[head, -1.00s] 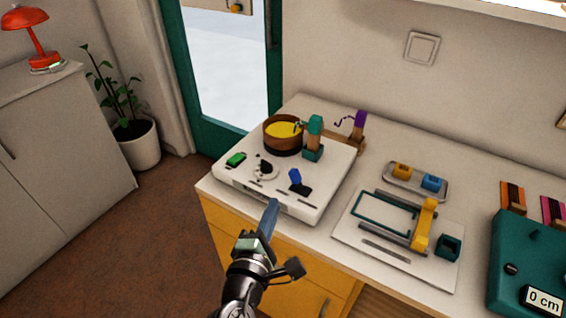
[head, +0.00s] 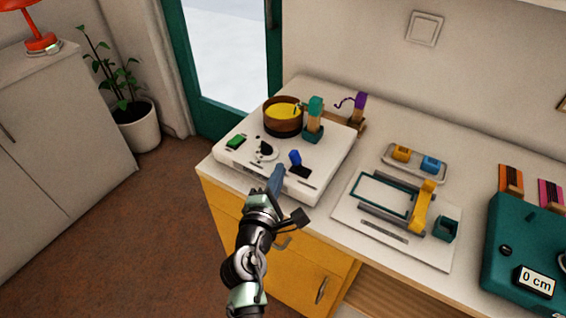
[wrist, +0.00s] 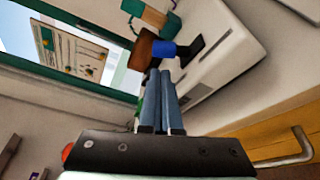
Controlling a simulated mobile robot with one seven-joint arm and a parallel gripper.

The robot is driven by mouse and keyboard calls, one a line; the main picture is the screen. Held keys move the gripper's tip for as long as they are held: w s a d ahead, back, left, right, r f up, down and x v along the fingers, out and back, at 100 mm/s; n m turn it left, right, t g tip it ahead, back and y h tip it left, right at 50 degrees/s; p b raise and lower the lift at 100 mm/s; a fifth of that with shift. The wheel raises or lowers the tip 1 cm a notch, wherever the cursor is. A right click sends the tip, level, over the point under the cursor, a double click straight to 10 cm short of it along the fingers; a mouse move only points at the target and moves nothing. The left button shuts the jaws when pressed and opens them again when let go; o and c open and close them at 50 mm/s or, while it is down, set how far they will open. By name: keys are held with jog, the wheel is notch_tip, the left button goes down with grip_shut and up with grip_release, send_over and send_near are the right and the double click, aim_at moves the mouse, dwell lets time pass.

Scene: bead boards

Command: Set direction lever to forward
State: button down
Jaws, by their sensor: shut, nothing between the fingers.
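The white bead machine (head: 233,163) stands at the left end of the counter. Its blue lever (head: 295,157) stands up from a dark slot plate (head: 300,171) near the front right. The lever also shows in the wrist view (wrist: 163,49), just beyond my fingertips. I cannot read any markings for its directions. My gripper (head: 278,168) is shut and empty, with its blue-grey fingers at the machine's front edge, just left of and in front of the lever. In the wrist view the closed fingers (wrist: 160,75) point towards the lever; whether they touch it I cannot tell.
On the machine are a green switch (head: 236,142), a black-and-white dial (head: 265,150), a brown bowl (head: 283,126) with yellow contents and a teal-topped post (head: 315,118). A white board with a yellow slider (head: 423,203) lies to the right. A drawer handle (head: 321,290) is below.

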aim_at(294, 159)
jog(key=shift+x, duration=2.1)
jog(key=shift+s+d+r+m+t+b, duration=0.15)
jog(key=shift+m+b, duration=0.2)
jog(key=shift+b, duration=0.3)
jog(key=shift+d+m+t+b, duration=0.15)
jog(key=shift+m+b, duration=0.2)
jog(key=shift+b, duration=0.3)
jog(key=m+b, duration=0.1)
jog(key=b, duration=0.1)
jog(key=m+t+b, duration=0.1)
jog(key=m+b, duration=0.1)
jog(key=b, duration=0.1)
jog(key=shift+s+d, duration=0.3)
jog(key=shift+d, duration=0.1)
jog(key=m+b, duration=0.1)
jog(key=b, duration=0.1)
jog(key=m+b, duration=0.1)
jog(key=shift+s+d+r+t+b, duration=0.15)
jog(key=shift+s+d+t+b, duration=0.05)
jog(key=shift+d+t+b, duration=0.2)
jog(key=shift+r+p, duration=0.35)
jog(key=shift+p, duration=0.2)
